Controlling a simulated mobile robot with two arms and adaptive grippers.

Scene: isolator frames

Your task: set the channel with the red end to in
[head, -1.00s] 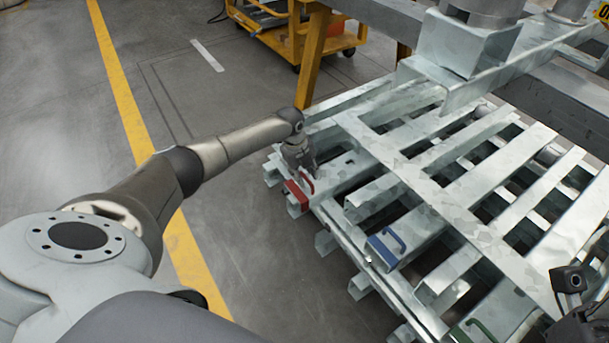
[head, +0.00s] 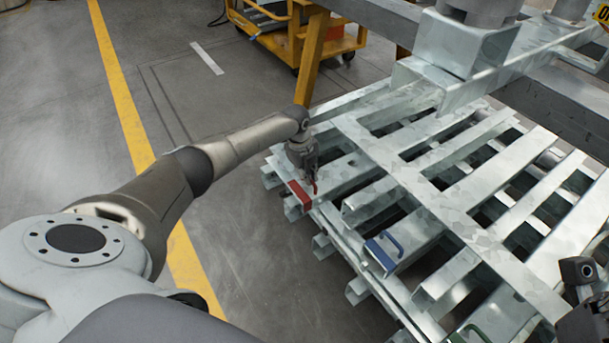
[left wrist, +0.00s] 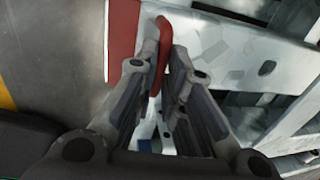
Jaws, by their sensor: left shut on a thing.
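In the left wrist view the two fingers (left wrist: 161,65) close around the red handle (left wrist: 165,38), beside the red end face (left wrist: 124,40). The fingers hide part of the handle. Part of my right arm (head: 580,290) shows at the lower right; its fingertips are not clear.
A channel with a blue end and blue handle (head: 384,248) lies nearer me, and a green handle (head: 478,334) shows at the bottom edge. A yellow post (head: 311,58) and yellow cart (head: 330,45) stand behind. Floor left of the frame is clear.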

